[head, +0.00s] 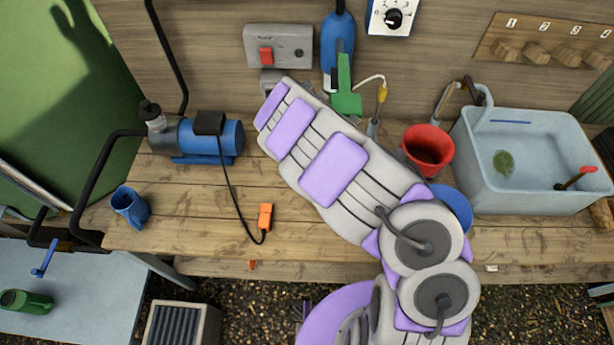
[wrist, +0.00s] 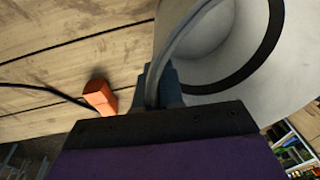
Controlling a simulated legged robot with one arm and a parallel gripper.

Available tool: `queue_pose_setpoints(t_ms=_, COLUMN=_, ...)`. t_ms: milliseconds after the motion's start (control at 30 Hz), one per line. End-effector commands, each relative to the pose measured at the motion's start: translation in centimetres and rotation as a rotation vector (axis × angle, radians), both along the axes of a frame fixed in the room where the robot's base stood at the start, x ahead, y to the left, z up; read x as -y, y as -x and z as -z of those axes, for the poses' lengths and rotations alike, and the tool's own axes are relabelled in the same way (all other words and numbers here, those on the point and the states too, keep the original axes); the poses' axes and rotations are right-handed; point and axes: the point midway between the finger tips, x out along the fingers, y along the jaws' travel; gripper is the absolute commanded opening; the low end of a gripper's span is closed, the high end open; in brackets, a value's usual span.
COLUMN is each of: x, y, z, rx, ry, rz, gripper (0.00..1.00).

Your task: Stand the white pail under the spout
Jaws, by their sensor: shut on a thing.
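The white pail (wrist: 235,50) fills the upper right of the wrist view, large and cut off by the frame, with a dark curved band on it. Its grey curved handle (wrist: 182,45) runs down into my gripper (wrist: 165,90), which is shut on it. In the head view my arm covers the gripper and the pail. A grey curved spout (head: 487,105) stands at the left end of the basin (head: 540,200); I cannot tell whether it is the task's spout.
A red pail (head: 427,148) stands left of the basin. A blue pump (head: 210,138), a blue cup (head: 130,207) and an orange plug (head: 265,217) with a black cable lie on the left bench. The plug (wrist: 100,97) is left of my gripper. A blue round thing (head: 456,207) is partly hidden.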

Motion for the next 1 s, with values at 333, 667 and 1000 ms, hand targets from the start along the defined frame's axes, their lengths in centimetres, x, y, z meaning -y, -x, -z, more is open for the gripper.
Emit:
queue_pose_setpoints(t_ms=333, x=0.01, y=-0.02, z=0.04, rx=0.001, ry=-0.001, rz=0.0, gripper=0.0)
queue_pose_setpoints(t_ms=667, x=0.03, y=-0.09, z=0.47, rx=0.001, ry=-0.002, rz=0.002, gripper=0.0)
queue_pose_setpoints(t_ms=1000, x=-0.04, y=-0.07, z=0.8, rx=-0.003, ry=0.0, rz=0.0, gripper=0.1)
